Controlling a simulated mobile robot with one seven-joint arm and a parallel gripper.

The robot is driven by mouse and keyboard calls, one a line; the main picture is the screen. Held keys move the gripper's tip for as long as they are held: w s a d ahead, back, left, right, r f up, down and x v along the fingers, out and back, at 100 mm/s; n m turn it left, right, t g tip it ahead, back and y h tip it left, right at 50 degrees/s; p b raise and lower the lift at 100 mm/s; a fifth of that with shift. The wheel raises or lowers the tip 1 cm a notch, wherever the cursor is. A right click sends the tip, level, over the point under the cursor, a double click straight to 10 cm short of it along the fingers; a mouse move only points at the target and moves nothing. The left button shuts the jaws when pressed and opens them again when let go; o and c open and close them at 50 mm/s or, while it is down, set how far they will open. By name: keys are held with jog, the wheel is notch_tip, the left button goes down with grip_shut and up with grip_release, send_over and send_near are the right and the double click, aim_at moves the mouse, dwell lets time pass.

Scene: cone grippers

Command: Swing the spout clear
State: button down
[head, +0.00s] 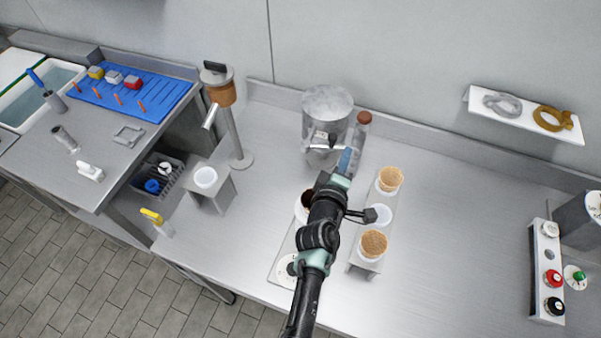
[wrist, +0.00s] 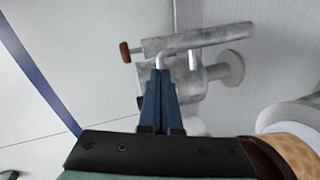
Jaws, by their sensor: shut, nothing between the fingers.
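A grey metal dispenser (head: 328,100) stands near the back wall in the head view, with a short spout fitting (head: 322,146) on its front. In the wrist view, a mottled grey bar (wrist: 212,38) with a brown end knob (wrist: 125,52) lies across the top, and I cannot tell for sure which part is the spout. Two pale rods show by it, one of them bent (wrist: 171,54). My gripper (wrist: 160,72) is shut and empty, its blue fingertips just below the bent rod. I cannot tell whether they touch. It also shows in front of the dispenser (head: 350,153).
A brown-capped bottle (head: 361,122) stands right beside the dispenser. A cone stand with waffle cones (head: 390,178) is just right of my arm. A tall post with a copper band (head: 222,94) stands left. The counter farther right is clear up to a control panel (head: 546,270).

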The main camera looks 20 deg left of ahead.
jog(key=shift+w+a+r, duration=0.1)
jog(key=shift+w+r, duration=0.1)
jog(key=shift+w, duration=0.65)
jog(key=shift+w+r, duration=0.1)
jog(key=shift+r, duration=0.15)
